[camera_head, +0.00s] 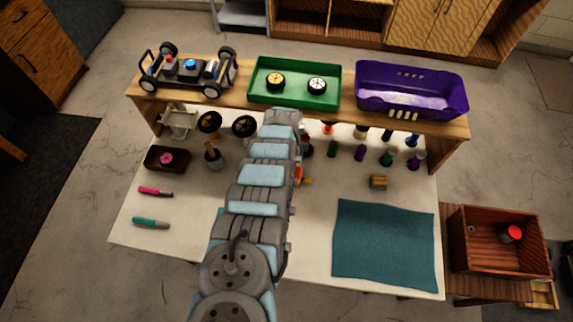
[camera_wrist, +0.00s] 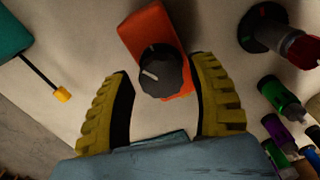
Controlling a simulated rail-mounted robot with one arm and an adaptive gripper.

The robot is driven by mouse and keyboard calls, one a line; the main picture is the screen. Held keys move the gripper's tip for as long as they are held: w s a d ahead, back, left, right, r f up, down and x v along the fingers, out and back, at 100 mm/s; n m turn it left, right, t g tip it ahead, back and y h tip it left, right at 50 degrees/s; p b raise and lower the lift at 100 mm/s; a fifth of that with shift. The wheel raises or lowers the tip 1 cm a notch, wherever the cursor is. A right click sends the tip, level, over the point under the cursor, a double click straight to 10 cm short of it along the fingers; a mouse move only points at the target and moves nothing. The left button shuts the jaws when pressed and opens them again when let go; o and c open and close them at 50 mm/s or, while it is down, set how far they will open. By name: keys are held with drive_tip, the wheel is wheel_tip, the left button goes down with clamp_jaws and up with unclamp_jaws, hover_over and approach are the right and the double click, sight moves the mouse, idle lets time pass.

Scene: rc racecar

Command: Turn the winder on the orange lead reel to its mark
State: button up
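The orange lead reel (camera_wrist: 148,30) lies on the white tabletop in the wrist view. A small pale mark shows on the orange body just above the knob. My gripper (camera_wrist: 160,66) is open, with one yellow ribbed finger on each side of the knob and visible gaps between. In the head view only a bit of the orange reel (camera_head: 305,181) shows beside my arm, which hides the rest and my gripper.
In the wrist view, a teal tool with a yellow tip (camera_wrist: 62,95) lies left, a black-and-red object (camera_wrist: 262,28) stands right, and green (camera_wrist: 280,96) and purple bottles stand lower right. In the head view a shelf (camera_head: 345,114) spans the back; a teal mat (camera_head: 385,245) lies front right.

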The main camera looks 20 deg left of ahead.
drive_tip(key=shift+r, duration=0.15)
drive_tip(key=shift+w+r+p, duration=0.1)
drive_tip(key=shift+r+p, duration=1.75)
drive_tip(key=shift+r, duration=0.25)
drive_tip(key=shift+r+b, duration=0.35)
drive_tip(key=shift+r, duration=0.45)
